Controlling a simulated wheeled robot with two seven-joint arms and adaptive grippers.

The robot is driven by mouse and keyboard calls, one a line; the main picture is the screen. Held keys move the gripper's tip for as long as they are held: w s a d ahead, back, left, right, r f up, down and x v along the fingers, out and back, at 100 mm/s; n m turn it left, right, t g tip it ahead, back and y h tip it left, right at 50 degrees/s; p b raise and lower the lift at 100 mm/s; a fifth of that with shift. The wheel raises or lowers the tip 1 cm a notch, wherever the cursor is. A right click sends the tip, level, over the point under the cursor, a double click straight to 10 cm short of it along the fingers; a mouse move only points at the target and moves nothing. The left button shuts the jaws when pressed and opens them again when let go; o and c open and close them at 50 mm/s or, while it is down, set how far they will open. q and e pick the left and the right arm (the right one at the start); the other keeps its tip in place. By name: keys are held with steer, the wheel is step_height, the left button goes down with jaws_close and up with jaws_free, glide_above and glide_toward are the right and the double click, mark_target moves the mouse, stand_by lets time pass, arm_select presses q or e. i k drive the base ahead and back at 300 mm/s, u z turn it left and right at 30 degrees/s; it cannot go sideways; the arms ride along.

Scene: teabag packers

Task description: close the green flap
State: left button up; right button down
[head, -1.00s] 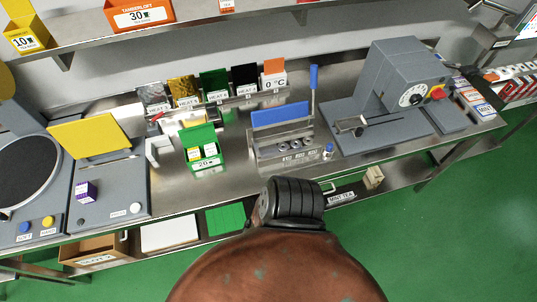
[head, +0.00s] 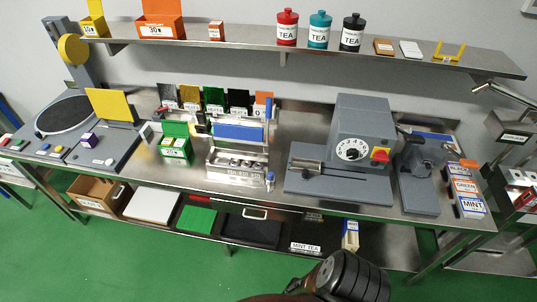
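The green box (head: 174,146) stands on the steel worktop, left of the blue-handled sealing unit. Its green flap (head: 175,129) stands up at the back, so the box is open. The box front has a white label and pale contents show inside, too small to make out. Neither of my grippers shows in the head view. A dark ribbed part of my own body is at the bottom edge, well away from the box.
The blue-panelled unit (head: 238,145) is close right. A yellow panel (head: 113,104) stands further left, and a grey machine (head: 357,140) to the right. Bare worktop lies in front of the box.

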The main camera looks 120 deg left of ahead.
mark_target(172, 126)
steer(key=i, duration=0.2)
steer(key=u, duration=3.1)
